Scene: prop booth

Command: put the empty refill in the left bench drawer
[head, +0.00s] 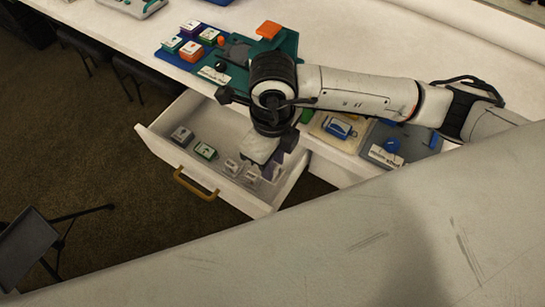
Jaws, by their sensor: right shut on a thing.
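The left bench drawer (164,149) is pulled open below the bench, with a brass handle (196,184) on its front. Several small refills lie in it, among them a grey one (182,136), a green-edged one (205,152) and two pale ones to the right. My right gripper (270,150) points down over the drawer's right part. It is shut on a pale grey piece (261,148), which looks like the empty refill. The fingers and arm partly hide it, and I cannot tell whether it touches the drawer floor. My left gripper is not in view.
On the bench, a blue tray (172,56) holds several coloured refills beside a teal mat (288,46) with an orange block (268,30). A tan tray (340,142) and a grey-blue mat (425,142) lie right. A black stand (30,238) is at lower left.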

